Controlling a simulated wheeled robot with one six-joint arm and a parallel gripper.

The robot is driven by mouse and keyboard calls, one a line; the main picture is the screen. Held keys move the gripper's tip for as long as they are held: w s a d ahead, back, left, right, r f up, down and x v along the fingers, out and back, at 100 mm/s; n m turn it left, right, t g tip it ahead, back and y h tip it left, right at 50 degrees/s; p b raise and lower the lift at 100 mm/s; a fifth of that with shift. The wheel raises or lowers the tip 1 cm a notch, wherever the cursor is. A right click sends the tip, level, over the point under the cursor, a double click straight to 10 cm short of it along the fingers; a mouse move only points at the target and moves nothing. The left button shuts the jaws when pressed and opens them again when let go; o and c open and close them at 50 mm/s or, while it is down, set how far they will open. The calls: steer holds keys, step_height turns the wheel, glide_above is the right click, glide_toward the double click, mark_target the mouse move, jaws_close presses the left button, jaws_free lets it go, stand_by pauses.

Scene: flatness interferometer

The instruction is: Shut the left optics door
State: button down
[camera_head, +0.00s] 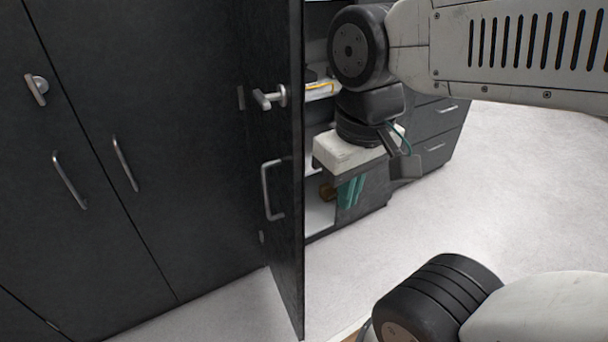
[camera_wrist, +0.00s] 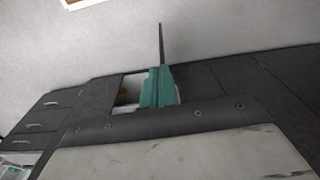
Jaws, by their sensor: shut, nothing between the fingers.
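The left optics door (camera_head: 285,225) is a dark grey panel standing wide open, nearly edge-on in the head view. Its face with a lever handle (camera_head: 270,97) and a bar handle (camera_head: 270,190) is turned to the left. In the wrist view it seems to be the thin dark strip (camera_wrist: 161,45) just beyond my fingertips. My gripper (camera_head: 350,192) has teal fingers, shut and empty, pointing down to the right of the door, on its inner side. The fingers also show in the wrist view (camera_wrist: 158,88). I cannot tell whether they touch the door.
An open cabinet bay (camera_head: 320,212) with pale shelves lies behind my gripper, with a small brown item (camera_head: 327,191) inside. Shut dark cabinet doors (camera_head: 115,170) with handles fill the left. Drawers (camera_head: 437,125) stand at the right. The pale floor (camera_head: 520,190) is open at the right.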

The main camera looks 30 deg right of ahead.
steer(key=w+a+f+n+g+h, duration=0.2)
steer(key=w+a+f+n+h, duration=0.3)
steer(key=w, duration=0.5)
steer(key=w+a+f+n+g+h, duration=0.2)
steer(key=w+a+f+n, duration=0.1)
steer(key=w+a+n, duration=0.5)
steer(key=n+t+h, duration=0.2)
steer(key=n, duration=0.1)
glide_toward(286, 190)
steer(key=x, duration=0.5)
steer(key=shift+a+f, duration=0.2)
steer(key=shift+f, duration=0.1)
steer(key=shift+s+d, duration=0.1)
steer(key=shift+d, duration=0.4)
